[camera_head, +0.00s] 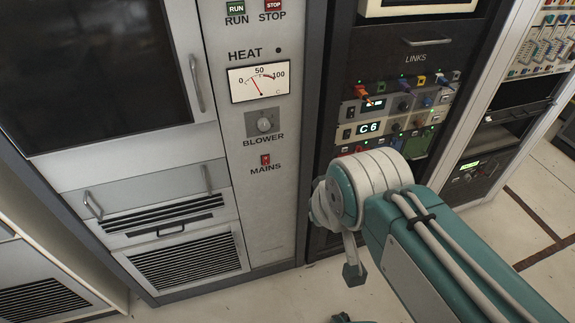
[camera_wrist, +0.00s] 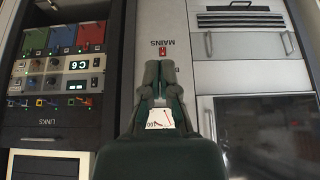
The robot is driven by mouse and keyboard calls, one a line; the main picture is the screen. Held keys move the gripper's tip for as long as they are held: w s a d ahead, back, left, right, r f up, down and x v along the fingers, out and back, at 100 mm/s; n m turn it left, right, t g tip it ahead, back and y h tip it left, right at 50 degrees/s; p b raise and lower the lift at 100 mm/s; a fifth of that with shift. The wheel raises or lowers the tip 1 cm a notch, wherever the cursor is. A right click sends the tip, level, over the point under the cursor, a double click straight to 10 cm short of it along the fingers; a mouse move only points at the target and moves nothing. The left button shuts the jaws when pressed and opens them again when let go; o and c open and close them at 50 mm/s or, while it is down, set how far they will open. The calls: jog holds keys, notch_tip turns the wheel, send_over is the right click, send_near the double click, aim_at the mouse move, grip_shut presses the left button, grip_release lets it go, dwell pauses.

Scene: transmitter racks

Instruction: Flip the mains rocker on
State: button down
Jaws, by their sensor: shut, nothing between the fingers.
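The red mains rocker (camera_head: 265,160) sits on the light grey panel, above the word MAINS and below the blower knob. In the wrist view, which is upside down, the rocker (camera_wrist: 162,52) shows just beyond my fingertips, with the MAINS label past it. My gripper (camera_wrist: 160,66) is dark green, with its fingers together and nothing between them. It points toward the rocker; I cannot tell the gap in depth, and no contact is clear. The rocker's position is too small to read. My gripper's fingers are not clearly seen in the head view.
The blower knob (camera_head: 264,124), heat meter (camera_head: 259,82), green RUN button (camera_head: 236,8) and red STOP button (camera_head: 273,5) share the panel. A cabinet with a dark window (camera_head: 95,70) is left. A rack with cables and a C6 display (camera_head: 368,128) is right.

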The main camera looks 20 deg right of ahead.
aim_at(266, 165)
jog(key=shift+w, duration=0.1)
jog(key=w+f+n+t, duration=0.3)
jog(key=w+f+n, duration=0.25)
jog(key=w, duration=0.45)
jog(key=w+f+n+t, duration=0.2)
jog(key=w+f+n, duration=0.3)
jog(key=w, duration=0.6)
notch_tip(266, 165, down, 14)
jog(key=w+n+t, duration=0.1)
jog(key=n+t, duration=0.5)
jog(key=n, duration=0.1)
jog(key=shift+w, duration=0.25)
jog(key=shift+n, duration=0.25)
jog(key=w, duration=0.4)
jog(key=w+f, duration=0.1)
jog(key=w, duration=0.9)
jog(key=shift+f, duration=0.3)
